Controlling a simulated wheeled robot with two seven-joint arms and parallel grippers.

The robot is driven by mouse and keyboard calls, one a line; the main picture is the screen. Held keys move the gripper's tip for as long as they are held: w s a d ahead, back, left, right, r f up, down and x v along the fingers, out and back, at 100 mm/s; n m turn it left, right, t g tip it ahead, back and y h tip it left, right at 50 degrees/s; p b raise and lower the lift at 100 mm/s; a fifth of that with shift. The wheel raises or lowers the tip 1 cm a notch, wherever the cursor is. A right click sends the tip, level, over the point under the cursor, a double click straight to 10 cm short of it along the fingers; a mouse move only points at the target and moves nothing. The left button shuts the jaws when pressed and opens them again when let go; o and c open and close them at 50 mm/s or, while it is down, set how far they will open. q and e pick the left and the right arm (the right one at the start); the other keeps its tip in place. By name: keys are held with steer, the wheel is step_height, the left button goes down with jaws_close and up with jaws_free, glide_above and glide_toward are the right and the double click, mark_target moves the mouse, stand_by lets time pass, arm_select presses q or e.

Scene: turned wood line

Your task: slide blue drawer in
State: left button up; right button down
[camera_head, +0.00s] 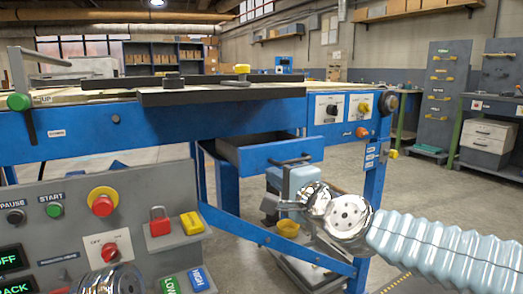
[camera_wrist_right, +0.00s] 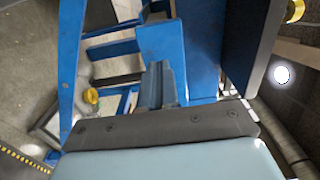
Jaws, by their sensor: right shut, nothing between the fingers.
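The blue drawer (camera_head: 282,153) is open under the blue workbench, with its dark grey inside showing. A dark bar handle (camera_head: 300,158) is on its front. My right gripper (camera_head: 286,178) is just below and in front of the drawer front, near the handle; I cannot tell whether it touches. Its fingers (camera_wrist_right: 160,84) are closed together with nothing between them, and blue panels stand beyond them in the right wrist view.
The blue workbench (camera_head: 190,118) spans the middle, with a switch panel (camera_head: 345,106) at the right of the drawer. A grey control console (camera_head: 130,225) stands at front left. A yellow cup-like thing (camera_head: 288,228) is low under the drawer. The floor at right is open.

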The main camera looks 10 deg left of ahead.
mark_target(254, 162)
arm_select(q)
steer(key=shift+d+p+v, duration=0.2)
steer(key=shift+p+v, duration=0.55)
steer(key=shift+v, duration=0.5)
arm_select(e)
steer(key=x, duration=0.6)
steer(key=shift+w+a, duration=0.15)
steer(key=shift+w, duration=0.05)
arm_select(q)
steer(key=shift+w+r, duration=0.1)
steer(key=shift+w, duration=0.05)
arm_select(e)
steer(key=shift+w+a, duration=0.15)
steer(key=p+x, duration=0.1)
steer(key=x, duration=0.3)
steer(key=shift+w+a+r, duration=0.1)
steer(key=shift+r, duration=0.05)
steer(key=p+x, duration=0.2)
steer(key=x, duration=0.3)
steer(key=shift+w+a+p, duration=0.1)
steer(key=shift+w+p, duration=0.25)
steer(key=shift+p, duration=0.05)
arm_select(q)
steer(key=r, duration=0.2)
steer(key=w+r, duration=0.1)
steer(key=shift+w+a+r, duration=0.15)
steer(key=shift+a+r, duration=0.2)
steer(key=shift+a, duration=0.05)
